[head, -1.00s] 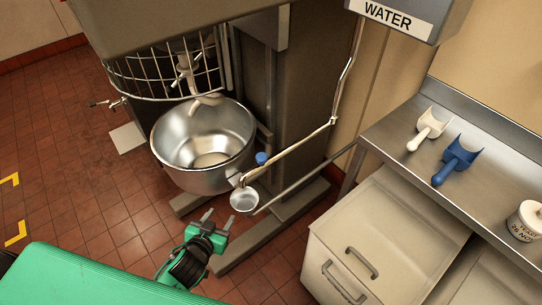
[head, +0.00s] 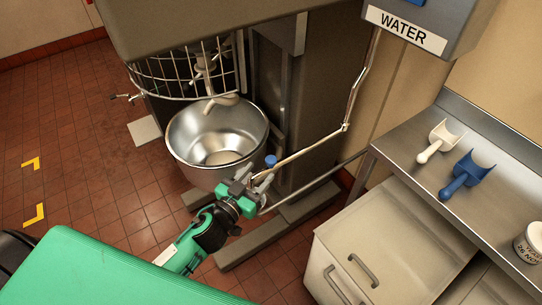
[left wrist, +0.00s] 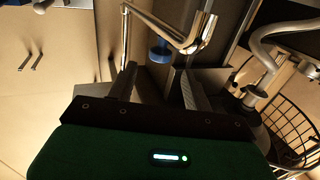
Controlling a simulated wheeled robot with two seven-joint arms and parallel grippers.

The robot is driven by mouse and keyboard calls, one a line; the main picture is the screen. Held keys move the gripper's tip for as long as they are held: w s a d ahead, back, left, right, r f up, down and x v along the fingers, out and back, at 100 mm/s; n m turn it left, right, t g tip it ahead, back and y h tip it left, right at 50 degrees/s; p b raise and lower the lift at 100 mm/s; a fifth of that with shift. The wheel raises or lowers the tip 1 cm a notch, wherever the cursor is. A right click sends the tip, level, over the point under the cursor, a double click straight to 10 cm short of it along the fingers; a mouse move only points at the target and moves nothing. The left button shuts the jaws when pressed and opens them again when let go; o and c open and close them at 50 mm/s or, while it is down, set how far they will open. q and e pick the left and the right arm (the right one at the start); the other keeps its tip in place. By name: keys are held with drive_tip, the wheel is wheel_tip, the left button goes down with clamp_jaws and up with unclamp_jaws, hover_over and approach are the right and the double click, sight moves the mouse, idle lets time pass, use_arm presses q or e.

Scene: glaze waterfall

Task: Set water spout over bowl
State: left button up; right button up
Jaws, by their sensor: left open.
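The steel mixer bowl (head: 182,140) stands below the wire guard, open at the top. The jointed water spout (head: 308,142) comes down from the WATER box, bends at an elbow and runs left to beside the bowl's right front side, outside the rim. A blue knob (head: 270,161) sits near its outer end. My left gripper (head: 262,182) is open at that end, which it partly hides. In the left wrist view the spout pipe (left wrist: 160,22) and blue knob (left wrist: 160,53) show beyond the open fingers (left wrist: 158,86). I cannot tell whether they touch. My right gripper is not in view.
The WATER box (head: 415,30) hangs at the top right. A steel counter (head: 415,168) holds a white scoop (head: 438,140), a blue scoop (head: 467,174) and a white tub (head: 530,243). Pale bins (head: 370,240) stand below. The wire guard (head: 180,80) is above the bowl.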

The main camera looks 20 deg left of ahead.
sight(268, 163)
use_arm(q)
drive_tip(key=p+x, duration=0.1)
drive_tip(key=x, duration=0.4)
drive_tip(key=shift+w+r, duration=0.1)
drive_tip(key=shift+x, duration=0.9)
drive_tip(key=shift+c, duration=0.4)
clamp_jaws()
